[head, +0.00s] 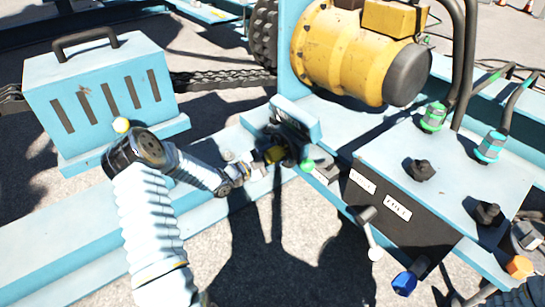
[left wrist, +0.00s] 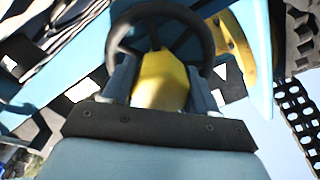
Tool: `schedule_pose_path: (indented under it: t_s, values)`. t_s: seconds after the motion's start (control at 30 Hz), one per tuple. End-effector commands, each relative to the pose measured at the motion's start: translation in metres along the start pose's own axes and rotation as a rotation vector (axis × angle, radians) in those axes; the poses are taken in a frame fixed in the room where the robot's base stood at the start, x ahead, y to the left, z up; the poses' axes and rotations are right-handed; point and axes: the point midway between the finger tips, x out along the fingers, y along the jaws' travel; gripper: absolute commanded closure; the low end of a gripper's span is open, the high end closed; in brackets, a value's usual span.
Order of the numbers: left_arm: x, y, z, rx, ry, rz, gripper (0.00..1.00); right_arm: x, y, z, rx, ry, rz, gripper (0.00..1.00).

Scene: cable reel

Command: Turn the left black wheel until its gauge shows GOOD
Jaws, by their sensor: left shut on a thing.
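The left black wheel (left wrist: 206,34) fills the top of the left wrist view, with its rim and spokes showing. In the head view the wheel (head: 291,136) is small and partly hidden by my left gripper (head: 277,156) and a blue block. In the left wrist view the fingers of my left gripper (left wrist: 160,88) reach up to the wheel from below, one on each side of a yellow part (left wrist: 160,80). The gripper is shut on the wheel. I cannot make out a gauge reading in either view. My right gripper is not in view.
A yellow motor (head: 345,50) stands behind the wheel. A blue slotted box (head: 100,95) is at left. The blue panel at right carries black knobs (head: 422,170), green hose fittings (head: 434,116) and white labels (head: 397,207). A lever (head: 370,230) sticks out below.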

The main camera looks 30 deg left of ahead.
Motion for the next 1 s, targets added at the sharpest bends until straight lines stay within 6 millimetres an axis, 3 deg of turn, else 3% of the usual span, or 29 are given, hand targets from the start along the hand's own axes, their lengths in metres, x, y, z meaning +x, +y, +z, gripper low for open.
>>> schedule_pose_path:
  t_s: [0.13,0.17,0.3,0.67,0.77,1.0]
  values:
    - [0.0,0.003,0.0,-0.003,0.001,0.005,0.97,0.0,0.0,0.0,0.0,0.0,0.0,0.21]
    - [0.0,0.003,0.0,-0.003,0.001,0.005,0.38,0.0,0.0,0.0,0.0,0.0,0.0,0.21]
    - [0.0,0.002,0.0,-0.003,0.001,0.004,0.18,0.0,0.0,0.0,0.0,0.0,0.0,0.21]
    - [-0.007,0.0,0.0,-0.002,-0.002,0.002,0.18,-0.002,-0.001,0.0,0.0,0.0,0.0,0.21]
    - [-0.022,-0.001,0.0,-0.002,-0.004,0.001,0.18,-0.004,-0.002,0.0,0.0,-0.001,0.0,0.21]
    - [-0.082,-0.001,0.0,-0.002,-0.005,0.001,0.18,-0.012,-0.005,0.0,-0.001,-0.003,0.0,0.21]
